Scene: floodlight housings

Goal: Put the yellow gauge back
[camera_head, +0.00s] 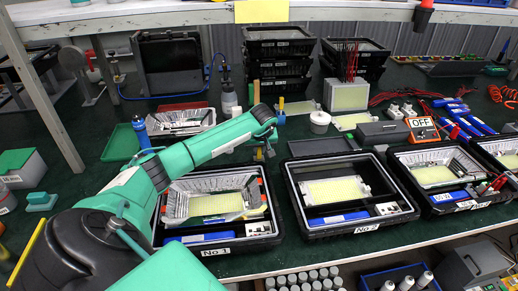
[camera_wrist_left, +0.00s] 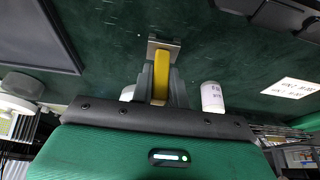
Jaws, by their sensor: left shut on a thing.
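The yellow gauge (camera_wrist_left: 161,75) is a flat yellow bar in the left wrist view. My left gripper (camera_wrist_left: 158,85) is shut on it, with grey fingers around its near part. A grey metal bracket or block (camera_wrist_left: 163,45) lies at the gauge's far end; I cannot tell whether they touch. In the head view my left gripper (camera_head: 264,150) points down behind the tray marked No 1 (camera_head: 218,247), above the green table. The gauge cannot be made out there. My right gripper is not in view.
Several black trays with floodlight housings line the front, including the No 2 tray (camera_head: 367,229). Dark bins (camera_head: 280,68) are stacked behind. A white cup (camera_head: 320,122) stands right of my wrist. A white label card (camera_wrist_left: 292,88) lies on the table in the left wrist view.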

